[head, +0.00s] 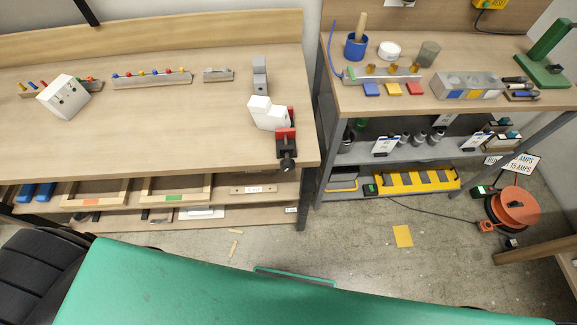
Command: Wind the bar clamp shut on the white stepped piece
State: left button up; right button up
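The white stepped piece (266,113) sits near the right end of the left wooden bench. The bar clamp (286,141), with a red jaw and a dark screw end, is at its front right, at the bench's front edge. The red jaw looks close to the white piece; I cannot tell whether they touch. A grey upright block (260,76) stands just behind the white piece; whether it belongs to the clamp is unclear. Neither of my grippers is in view.
The left bench (180,130) is clear in front. A white block with holes (64,96) and racks of coloured pegs (152,78) stand on it. A right bench (345,98) holds cups and blocks. A green surface (240,290) fills the foreground.

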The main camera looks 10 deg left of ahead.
aim_at(268, 117)
jog(key=k+j+z, duration=0.1)
jog(key=j+z, duration=0.2)
jog(key=k+j+z, duration=0.1)
jog(key=j+z, duration=0.2)
jog(key=j, duration=0.2)
jog(key=k+j+z, duration=0.15)
jog(key=j+z, duration=0.15)
jog(key=k+j+z, duration=0.45)
jog(key=j+z, duration=0.15)
jog(key=j, duration=0.1)
